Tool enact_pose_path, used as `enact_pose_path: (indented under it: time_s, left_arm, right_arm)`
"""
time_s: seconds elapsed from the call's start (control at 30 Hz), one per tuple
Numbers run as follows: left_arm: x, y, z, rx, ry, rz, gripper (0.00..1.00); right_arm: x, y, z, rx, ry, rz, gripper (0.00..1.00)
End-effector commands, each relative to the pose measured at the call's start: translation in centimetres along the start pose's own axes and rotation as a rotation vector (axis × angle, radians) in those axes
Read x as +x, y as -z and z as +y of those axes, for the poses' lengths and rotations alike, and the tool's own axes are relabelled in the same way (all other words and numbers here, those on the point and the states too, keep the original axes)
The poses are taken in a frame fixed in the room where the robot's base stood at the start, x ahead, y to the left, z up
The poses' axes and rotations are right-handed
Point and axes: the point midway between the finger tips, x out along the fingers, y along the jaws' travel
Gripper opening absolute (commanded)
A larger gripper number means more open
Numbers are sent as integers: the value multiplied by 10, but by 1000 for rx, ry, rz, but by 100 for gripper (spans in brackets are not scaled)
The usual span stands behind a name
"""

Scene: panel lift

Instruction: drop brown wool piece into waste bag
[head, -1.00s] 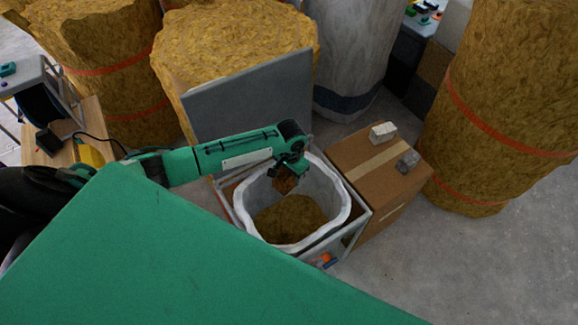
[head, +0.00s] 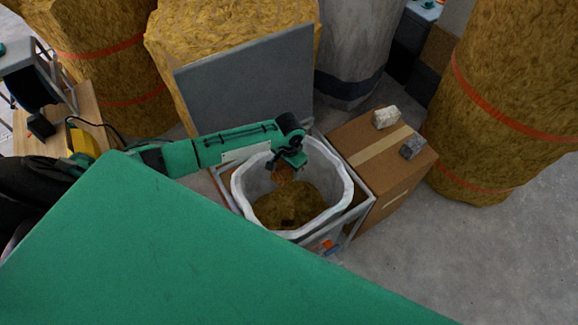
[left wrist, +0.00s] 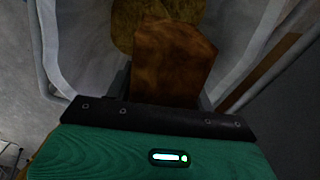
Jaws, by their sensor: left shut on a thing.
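The brown wool piece (left wrist: 172,62) is held in my left gripper (left wrist: 168,98), which is shut on it. In the head view my left gripper (head: 284,165) hangs over the opening of the white waste bag (head: 340,205), with the brown piece (head: 284,174) just below it, inside the rim. The waste bag stands open in a metal frame, and brown-yellow wool (head: 290,208) lies at its bottom. The left wrist view shows the bag's pale wall (left wrist: 250,45) around the piece. My right gripper is not in view.
A cardboard box (head: 375,160) with a white block (head: 386,117) and a grey block (head: 412,147) on it stands right of the bag. A grey panel (head: 250,90) stands behind it. Large wool rolls (head: 510,100) stand around. The floor at lower right is clear.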

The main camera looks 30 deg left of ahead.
Motion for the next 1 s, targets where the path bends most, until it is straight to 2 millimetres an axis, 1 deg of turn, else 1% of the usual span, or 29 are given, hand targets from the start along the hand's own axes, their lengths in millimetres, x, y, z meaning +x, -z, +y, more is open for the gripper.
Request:
enact_pose_path:
  time_s: [0.03, 0.27, 0.3, 0.37, 0.4, 0.67, 0.77, 0.87, 0.97, 1.0]
  left_arm:
    - [2, 0, 0, 0, 0, 1, 33]
    - [1, 0, 0, 0, 0, 1, 33]
    - [1, 0, 0, 0, 0, 1, 60]
    - [1, 0, 0, 0, 0, 0, 72]
    - [1, 0, 0, 0, 0, 0, 79]
    - [1, 0, 0, 0, 0, 0, 79]
    - [-3, 0, 0, 0, 0, 2, 79]
    - [-14, 1, -1, -1, 1, 3, 79]
    - [-32, 1, 0, 1, 1, 5, 79]
    - [-41, 1, 0, 1, 0, 5, 79]
  right_arm:
    - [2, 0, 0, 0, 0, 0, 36]
    - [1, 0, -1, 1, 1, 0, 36]
    - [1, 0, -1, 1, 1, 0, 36]
    - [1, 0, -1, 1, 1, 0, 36]
    - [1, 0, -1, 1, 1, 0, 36]
    - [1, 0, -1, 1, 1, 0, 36]
    - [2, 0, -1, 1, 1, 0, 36]
    - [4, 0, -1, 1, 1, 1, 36]
    - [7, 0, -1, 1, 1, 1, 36]
    - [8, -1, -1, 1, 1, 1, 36]
